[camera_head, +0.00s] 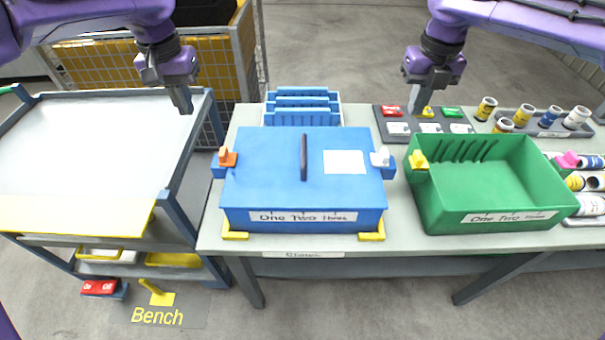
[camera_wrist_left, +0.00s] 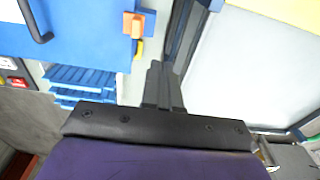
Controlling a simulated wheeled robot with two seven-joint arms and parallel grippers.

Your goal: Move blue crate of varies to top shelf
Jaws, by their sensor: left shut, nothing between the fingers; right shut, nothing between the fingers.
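The blue crate (camera_head: 265,185) sits on the bench, with a closed blue lid, a dark upright handle (camera_head: 304,157), a white label on the lid and a "One Two Three" strip in front. An orange latch (camera_head: 228,158) is on its left side and a white latch (camera_head: 381,157) on its right. In the left wrist view the crate (camera_wrist_left: 85,30) shows at upper left. My left gripper (camera_head: 187,108) is shut and empty, above the gap between cart and bench, left of the crate. My right gripper (camera_head: 415,107) is shut and empty above the back of the bench, near the switch panel.
A green open crate (camera_head: 490,223) stands right of the blue crate. Behind are blue racks (camera_head: 302,98) and a switch panel (camera_head: 428,126). Several bottles and cans (camera_head: 522,115) stand at right. A cart (camera_head: 105,125) with a pale top stands left, with yellow trays on its lower shelf.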

